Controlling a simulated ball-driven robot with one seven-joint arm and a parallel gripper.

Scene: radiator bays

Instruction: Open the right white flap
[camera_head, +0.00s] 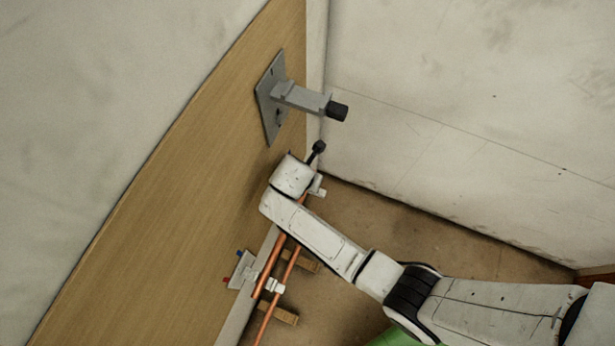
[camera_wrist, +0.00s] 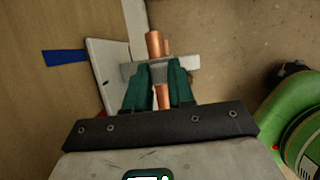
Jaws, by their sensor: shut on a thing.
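In the wrist view, my gripper (camera_wrist: 159,73) has its two green fingers closed on a small grey-white piece at the copper pipe, which I take to be the right white flap (camera_wrist: 188,62). A white bar sticks out on both sides of the fingers, across the pipe. In the head view my wrist hides the fingers, and a bit of white (camera_head: 318,187) shows beside it. Another white clip (camera_head: 275,286) sits on the copper pipes (camera_head: 265,322) lower left. How far the held flap is turned cannot be told.
A white plate (camera_wrist: 103,68) with a blue part (camera_wrist: 65,56) is left of the fingers. A grey bracket (camera_head: 300,97) with a black end juts from the wooden panel (camera_head: 165,215) above my wrist. Wooden blocks (camera_head: 280,312) lie under the pipes. The brown floor (camera_head: 430,240) to the right is clear.

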